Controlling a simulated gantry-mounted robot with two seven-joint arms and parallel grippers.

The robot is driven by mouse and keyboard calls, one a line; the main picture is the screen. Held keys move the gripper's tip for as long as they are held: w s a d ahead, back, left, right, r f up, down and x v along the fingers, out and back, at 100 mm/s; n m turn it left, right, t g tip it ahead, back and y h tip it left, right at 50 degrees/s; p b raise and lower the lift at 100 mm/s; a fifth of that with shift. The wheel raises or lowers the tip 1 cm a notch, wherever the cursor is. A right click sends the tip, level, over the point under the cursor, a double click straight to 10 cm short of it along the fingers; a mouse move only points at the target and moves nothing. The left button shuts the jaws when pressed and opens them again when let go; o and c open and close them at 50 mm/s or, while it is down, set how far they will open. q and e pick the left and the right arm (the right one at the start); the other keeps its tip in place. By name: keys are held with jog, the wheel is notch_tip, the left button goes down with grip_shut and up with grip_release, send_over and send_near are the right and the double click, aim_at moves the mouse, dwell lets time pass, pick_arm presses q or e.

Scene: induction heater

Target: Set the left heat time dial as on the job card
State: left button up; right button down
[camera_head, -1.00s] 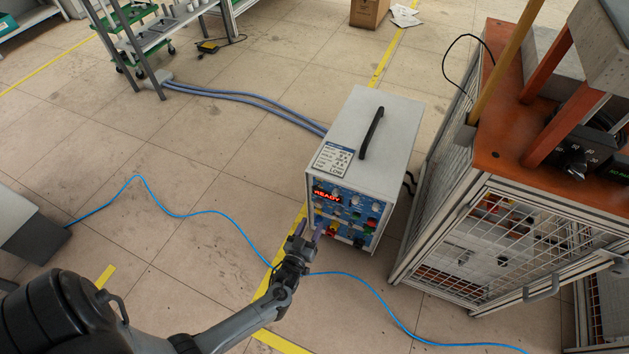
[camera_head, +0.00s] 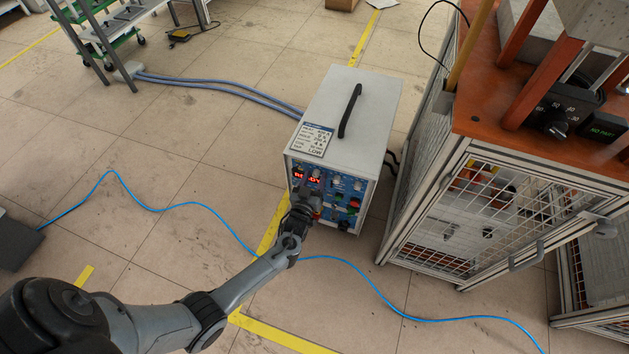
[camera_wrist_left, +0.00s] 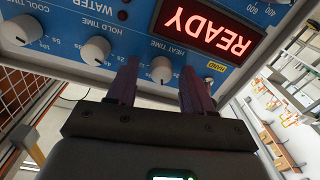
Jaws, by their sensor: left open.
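The heat time dial (camera_wrist_left: 160,69) is a white round knob on the blue panel, just below the red READY display (camera_wrist_left: 206,32) in the upside-down left wrist view. My left gripper (camera_wrist_left: 160,66) is open, with its two dark fingers on either side of the dial in that view; I cannot tell whether they touch it. In the head view my left gripper (camera_head: 301,200) is at the panel's left front and hides part of it. The job card (camera_head: 313,139) lies on top of the white heater unit (camera_head: 355,100); its small print is hard to read. My right gripper is not in view.
The hold time dial (camera_wrist_left: 95,50) and cool time dial (camera_wrist_left: 22,29) sit beside the heat time dial. A caged bench (camera_head: 470,215) stands close on the right. A blue cable (camera_head: 165,208) crosses the floor, which is otherwise mostly open at left.

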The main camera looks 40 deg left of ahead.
pick_arm(q)
jog(key=shift+a, duration=0.25)
jog(key=shift+w+d, duration=0.1)
jog(key=shift+d, duration=0.05)
jog(key=shift+c, duration=1.1)
grip_shut()
jog(key=shift+r+m, duration=0.1)
jog(key=shift+m, duration=0.3)
jog(key=m+p, duration=0.1)
jog(key=m, duration=0.1)
jog(key=shift+m, duration=0.4)
jog(key=shift+m+p, duration=0.8)
jog(key=shift+m, duration=1.8)
